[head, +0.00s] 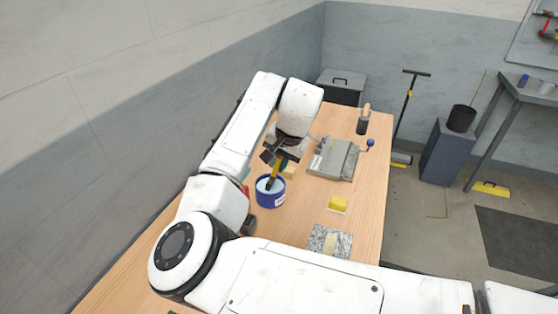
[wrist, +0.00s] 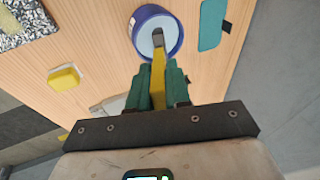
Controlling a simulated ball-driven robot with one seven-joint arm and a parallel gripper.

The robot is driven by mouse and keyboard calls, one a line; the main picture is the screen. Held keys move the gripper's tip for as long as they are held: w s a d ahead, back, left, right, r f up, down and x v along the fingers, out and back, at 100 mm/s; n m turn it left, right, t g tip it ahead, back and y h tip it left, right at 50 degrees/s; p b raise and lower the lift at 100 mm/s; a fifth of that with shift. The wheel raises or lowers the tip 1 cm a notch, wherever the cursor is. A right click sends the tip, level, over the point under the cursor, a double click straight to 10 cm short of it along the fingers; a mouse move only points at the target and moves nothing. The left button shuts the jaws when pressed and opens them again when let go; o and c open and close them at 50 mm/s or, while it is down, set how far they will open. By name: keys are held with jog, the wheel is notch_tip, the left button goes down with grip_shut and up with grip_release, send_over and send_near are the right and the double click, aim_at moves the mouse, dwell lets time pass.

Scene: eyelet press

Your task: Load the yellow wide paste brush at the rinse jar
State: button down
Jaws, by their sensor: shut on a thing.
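My gripper (wrist: 158,92) is shut on the yellow brush (wrist: 158,71), whose handle lies between the green finger pads. The brush's dark tip points into the blue jar (wrist: 174,23), over the pale surface inside it. I cannot tell whether the tip touches that surface. In the head view the brush (head: 275,171) slants down from my gripper (head: 280,156) into the blue jar (head: 272,199), which stands on the wooden table. The jar has a pale label, partly seen.
A grey press (head: 333,159) with a blue-knobbed lever stands right of the jar. A yellow block (head: 338,203) and a speckled slab (head: 328,240) lie nearer. A teal flat piece (wrist: 213,24) lies beside the jar. A wood-handled tool (head: 363,120) stands at the back right.

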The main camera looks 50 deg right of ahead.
dwell(0.4)
notch_tip(320, 180, up, 5)
jog(key=p, duration=0.4)
jog(key=shift+f, duration=0.1)
jog(key=shift+r+p, duration=0.65)
jog(key=shift+r, duration=0.4)
jog(key=shift+s, duration=0.1)
